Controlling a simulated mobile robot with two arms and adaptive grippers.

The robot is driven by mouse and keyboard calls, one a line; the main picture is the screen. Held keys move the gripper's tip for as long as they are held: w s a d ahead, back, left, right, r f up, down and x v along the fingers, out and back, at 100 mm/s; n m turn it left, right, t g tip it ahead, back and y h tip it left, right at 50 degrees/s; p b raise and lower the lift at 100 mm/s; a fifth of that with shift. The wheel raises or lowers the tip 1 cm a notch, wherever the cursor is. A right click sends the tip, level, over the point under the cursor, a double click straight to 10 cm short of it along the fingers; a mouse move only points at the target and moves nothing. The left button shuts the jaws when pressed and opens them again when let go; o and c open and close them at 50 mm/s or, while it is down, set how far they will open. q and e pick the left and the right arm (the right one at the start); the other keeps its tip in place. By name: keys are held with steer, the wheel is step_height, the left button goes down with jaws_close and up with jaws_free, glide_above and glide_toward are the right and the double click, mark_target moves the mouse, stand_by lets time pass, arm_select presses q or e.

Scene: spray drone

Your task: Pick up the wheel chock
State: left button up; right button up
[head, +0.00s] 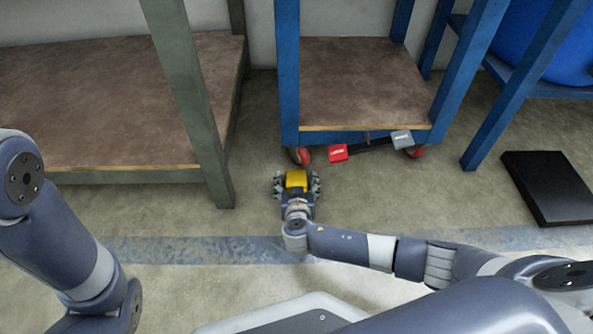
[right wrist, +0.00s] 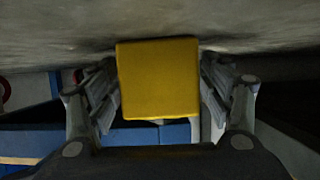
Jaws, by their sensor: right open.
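The wheel chock (head: 296,179) is a yellow block on the floor, in front of the blue cart. In the right wrist view the yellow chock (right wrist: 158,80) fills the middle, against the grey floor at the top. My right gripper (head: 296,187) reaches over it with its fingers apart. One finger stands on each side of the chock, and in the right wrist view the gripper (right wrist: 160,92) shows narrow gaps beside the block. The chock's underside is hidden. My left arm shows at the left of the head view, but its gripper is out of frame.
The blue cart (head: 288,85) has red wheels (head: 300,155) just behind the chock. A red-ended bar (head: 338,153) lies low under the cart's front edge. A green-legged table (head: 190,90) stands left. A black slab (head: 550,187) lies right. Floor between is clear.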

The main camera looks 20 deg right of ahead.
steer(key=shift+w+f, duration=0.1)
steer(key=shift+w, duration=0.15)
steer(key=c, duration=1.4)
